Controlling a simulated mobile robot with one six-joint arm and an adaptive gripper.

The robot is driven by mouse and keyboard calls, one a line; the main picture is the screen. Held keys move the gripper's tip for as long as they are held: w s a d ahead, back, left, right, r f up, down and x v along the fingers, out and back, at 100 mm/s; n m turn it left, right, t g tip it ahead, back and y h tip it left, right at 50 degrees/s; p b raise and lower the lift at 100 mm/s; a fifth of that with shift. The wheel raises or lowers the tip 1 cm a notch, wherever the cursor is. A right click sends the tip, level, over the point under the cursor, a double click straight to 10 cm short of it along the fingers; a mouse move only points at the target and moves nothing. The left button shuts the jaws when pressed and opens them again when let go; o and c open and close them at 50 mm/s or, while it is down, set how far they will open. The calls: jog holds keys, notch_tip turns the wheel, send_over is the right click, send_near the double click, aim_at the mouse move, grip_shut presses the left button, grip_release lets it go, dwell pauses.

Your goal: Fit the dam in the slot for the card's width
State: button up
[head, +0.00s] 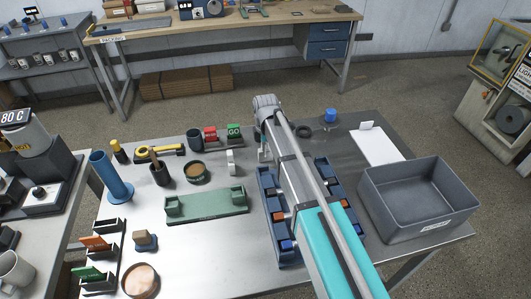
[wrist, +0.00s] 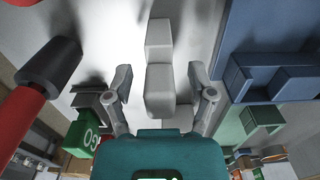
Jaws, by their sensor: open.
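A light grey stepped piece (wrist: 160,75), which may be the dam, lies ahead of and between the two fingers of my gripper (wrist: 163,92) in the wrist view. My gripper is open, and I see no finger contact with the piece. In the head view my gripper (head: 263,155) is over the table beside a small pale upright piece (head: 232,161); I cannot tell if this is the same piece. A blue slotted fixture (head: 268,182) lies under and beside my arm, with orange and blue parts on it. My arm hides its middle, and I cannot tell the width slots apart.
A green cradle (head: 207,204) lies left of the blue fixture. Red (head: 210,134) and green GO (head: 234,131) blocks stand behind the pale piece. A grey bin (head: 415,200) and white sheet (head: 378,146) are at right. Cups, a blue cylinder (head: 110,180) and card holders crowd the left.

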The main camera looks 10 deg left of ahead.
grip_shut()
jog(key=shift+r, duration=0.1)
dwell(0.4)
notch_tip(320, 180, up, 3)
jog(key=p, duration=0.3)
jog(key=shift+f, duration=0.2)
jog(key=s+d+r+p, duration=0.6)
jog(key=s+r+p, duration=0.4)
jog(key=s, duration=0.2)
jog(key=shift+s, duration=0.25)
jog(key=shift+d, duration=0.1)
